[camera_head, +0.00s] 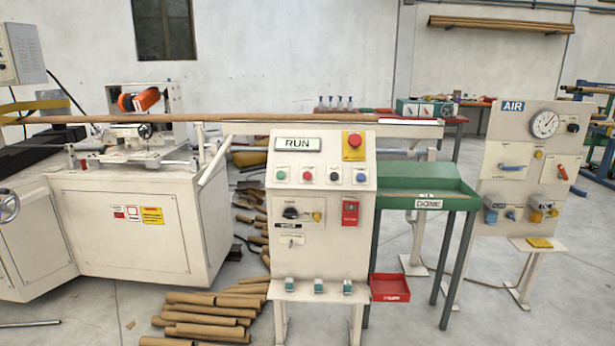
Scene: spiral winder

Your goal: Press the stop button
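The control panel (323,225) stands upright in the middle of the view, with a "RUN" sign (297,144) at its top left. Below the sign is a row of small buttons: a green button (281,174), a red button (307,175), a dark button (334,176) and a blue button (361,178). A larger red mushroom button (354,140) sits on a yellow plate at the panel's top right. The button labels are too small to read. Neither of my grippers is in view, and nothing covers the buttons.
The white winder machine (120,235) stands at the left, with a long brown tube (240,118) running right behind the panel. A green "DONE" tray (425,183) and an "AIR" panel (530,150) stand at the right. Cardboard tubes (205,315) lie on the floor.

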